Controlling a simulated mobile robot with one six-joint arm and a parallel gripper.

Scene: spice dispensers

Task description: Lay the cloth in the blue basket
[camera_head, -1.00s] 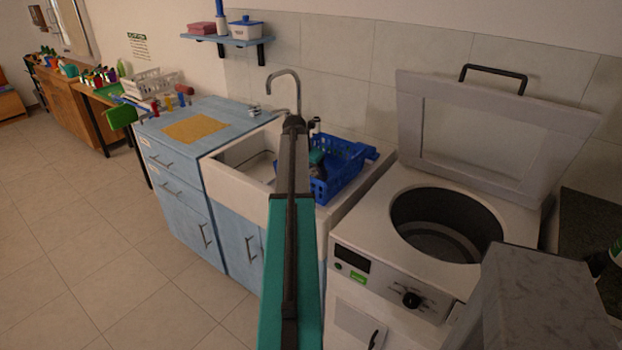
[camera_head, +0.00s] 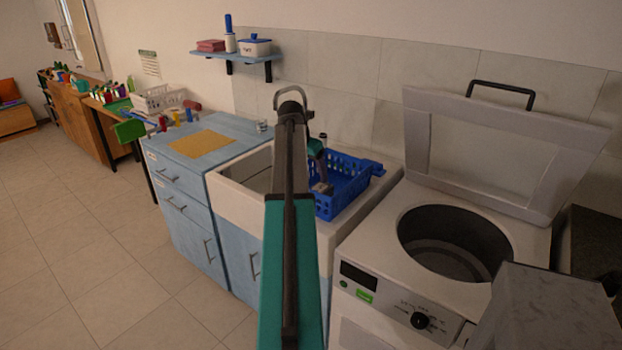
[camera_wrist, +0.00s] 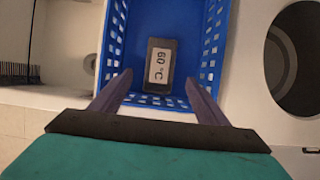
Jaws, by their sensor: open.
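The cloth looks to be the flat yellow-orange sheet (camera_head: 203,144) lying on the light blue cabinet top left of the sink. The blue basket (camera_head: 350,183) stands at the right side of the sink, with openwork walls. In the wrist view the basket (camera_wrist: 165,14) lies below and ahead of my gripper (camera_wrist: 157,78). A dark block labelled 60 °C (camera_wrist: 159,66) is on the basket floor, between the fingers in the picture. My gripper is open and empty over the basket's near wall. In the head view my arm partly hides the gripper.
The white sink (camera_head: 240,195) is left of the basket. A white top-loading washer (camera_head: 365,255) with its lid raised stands at right. A wall shelf (camera_head: 235,57) holds small items. A white crate (camera_head: 160,98) is at back left. The floor at left is clear.

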